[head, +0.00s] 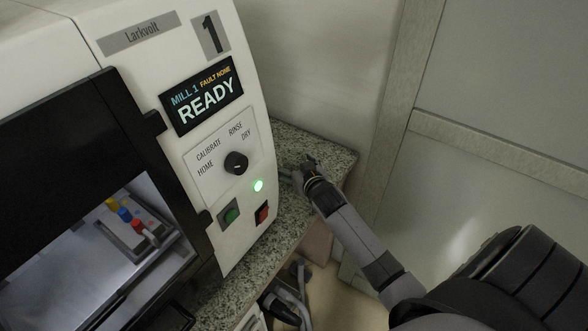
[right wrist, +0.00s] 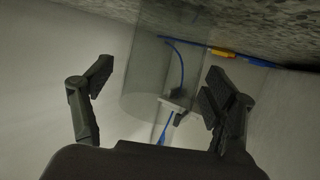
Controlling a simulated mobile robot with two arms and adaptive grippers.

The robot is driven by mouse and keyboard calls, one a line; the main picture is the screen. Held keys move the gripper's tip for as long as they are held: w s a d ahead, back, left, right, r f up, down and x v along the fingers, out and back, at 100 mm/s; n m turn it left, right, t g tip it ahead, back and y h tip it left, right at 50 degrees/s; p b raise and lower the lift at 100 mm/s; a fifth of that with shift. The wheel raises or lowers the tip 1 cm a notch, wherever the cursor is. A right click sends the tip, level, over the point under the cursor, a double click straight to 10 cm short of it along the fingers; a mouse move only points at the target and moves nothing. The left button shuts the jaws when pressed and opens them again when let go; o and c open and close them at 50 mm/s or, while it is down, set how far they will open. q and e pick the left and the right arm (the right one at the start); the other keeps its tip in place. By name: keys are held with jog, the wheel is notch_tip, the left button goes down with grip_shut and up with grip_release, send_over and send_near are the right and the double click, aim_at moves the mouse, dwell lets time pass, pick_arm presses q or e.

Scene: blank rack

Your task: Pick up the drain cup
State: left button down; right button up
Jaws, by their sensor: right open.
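A clear, greyish cylinder that looks like the drain cup (right wrist: 143,88) stands between the two fingers of my right gripper (right wrist: 160,95) in the right wrist view. The fingers are spread to either side of it, and I see no firm contact. In the head view my right gripper (head: 300,172) is low over the counter, just right of the mill. The cup is hard to make out there.
The mill (head: 250,150), its panel reading READY, stands close left of my right gripper. The speckled counter (head: 335,160) ends at the right near a wall. A blue cable (right wrist: 181,65) and yellow connector (right wrist: 223,52) show by the cup.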

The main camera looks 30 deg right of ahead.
jog(key=c, duration=1.2)
